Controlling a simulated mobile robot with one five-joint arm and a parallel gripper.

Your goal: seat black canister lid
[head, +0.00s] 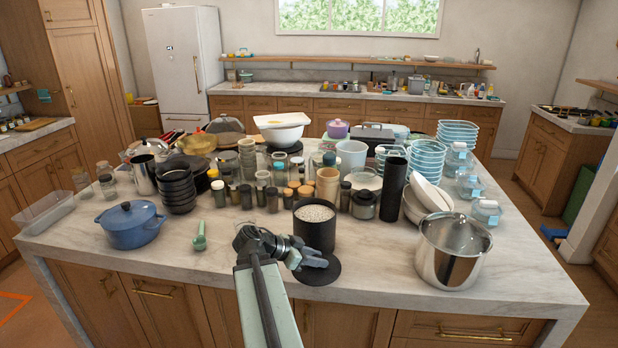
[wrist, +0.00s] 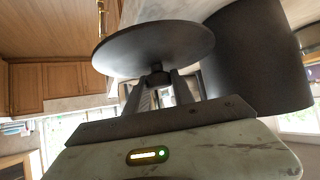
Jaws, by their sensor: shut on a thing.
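The black canister (head: 315,235) stands upright on the island near its front edge. Its top is open and shows pale granular contents. In the wrist view the canister (wrist: 258,55) is on the right, beside the lid. The round black lid (head: 320,274) is in front of the canister, apart from its mouth. My gripper (head: 308,261) is shut on the lid's small knob. In the wrist view my gripper (wrist: 158,80) grips that knob, with the lid's disc (wrist: 150,48) beyond the fingertips. I cannot tell the lid's exact height above the counter.
A blue pot (head: 130,226) and a green scoop (head: 200,238) are to the left. Several jars crowd behind the canister. The marble counter (head: 375,265) is clear between the canister and steel pot.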

